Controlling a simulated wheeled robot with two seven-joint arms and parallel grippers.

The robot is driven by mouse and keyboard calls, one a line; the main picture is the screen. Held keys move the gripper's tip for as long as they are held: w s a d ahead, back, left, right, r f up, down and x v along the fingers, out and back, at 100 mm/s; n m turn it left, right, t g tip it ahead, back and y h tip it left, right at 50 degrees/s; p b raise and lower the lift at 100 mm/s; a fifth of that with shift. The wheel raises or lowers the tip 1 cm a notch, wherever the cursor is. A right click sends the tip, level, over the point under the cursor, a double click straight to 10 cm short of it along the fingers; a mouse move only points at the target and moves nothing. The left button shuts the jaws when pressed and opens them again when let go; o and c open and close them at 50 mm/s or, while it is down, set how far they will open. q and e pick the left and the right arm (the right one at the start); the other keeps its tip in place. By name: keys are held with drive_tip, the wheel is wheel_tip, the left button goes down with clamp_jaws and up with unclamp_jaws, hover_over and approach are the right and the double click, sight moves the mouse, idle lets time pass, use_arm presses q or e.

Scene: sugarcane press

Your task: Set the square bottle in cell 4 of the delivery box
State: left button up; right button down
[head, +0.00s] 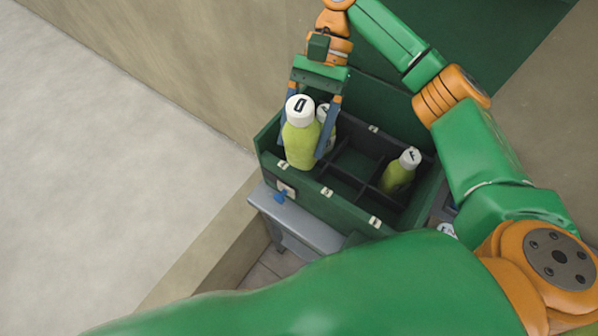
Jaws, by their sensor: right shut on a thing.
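My right gripper (312,138) is shut on a bottle of yellow-green juice (301,144), which has a white cap with a dark outlined mark. The bottle is upright, at the near-left cell of the green delivery box (345,207), behind the rim label that looks like 4 (283,165). Its lower end is close to the near rim; I cannot tell whether it touches the cell floor. A second white-capped bottle (324,112) is just behind it, partly hidden by the held bottle and a finger. My left gripper is out of view.
Another juice bottle (401,171) stands in a cell at the box's right. The middle cells look empty. Dark dividers separate the cells. The box sits on a grey stand (300,222) near a beige wall. A white cap (447,229) shows beside my arm, right of the box.

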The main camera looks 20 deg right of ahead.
drive_tip(key=shift+w+f+m+t+y, duration=0.2)
drive_tip(key=shift+m+y, duration=0.1)
drive_tip(key=shift+m, duration=0.25)
drive_tip(key=shift+w+f+m+t+y, duration=0.1)
drive_tip(key=shift+m+t+y, duration=0.15)
drive_tip(key=shift+m, duration=0.3)
drive_tip(key=w+d+m+t+y+p, duration=0.15)
drive_tip(key=w+m+t, duration=0.25)
drive_tip(key=m+t, duration=0.7)
wheel_tip(320, 180, down, 18)
drive_tip(key=m+g+b, duration=0.1)
drive_tip(key=m+b, duration=0.1)
drive_tip(key=shift+w+r+m+g, duration=0.15)
drive_tip(key=shift+r+m+g, duration=0.05)
drive_tip(key=shift+m+g, duration=0.15)
drive_tip(key=shift+c, duration=1.5)
unclamp_jaws()
drive_tip(key=v, duration=1.2)
drive_tip(key=shift+b, duration=0.35)
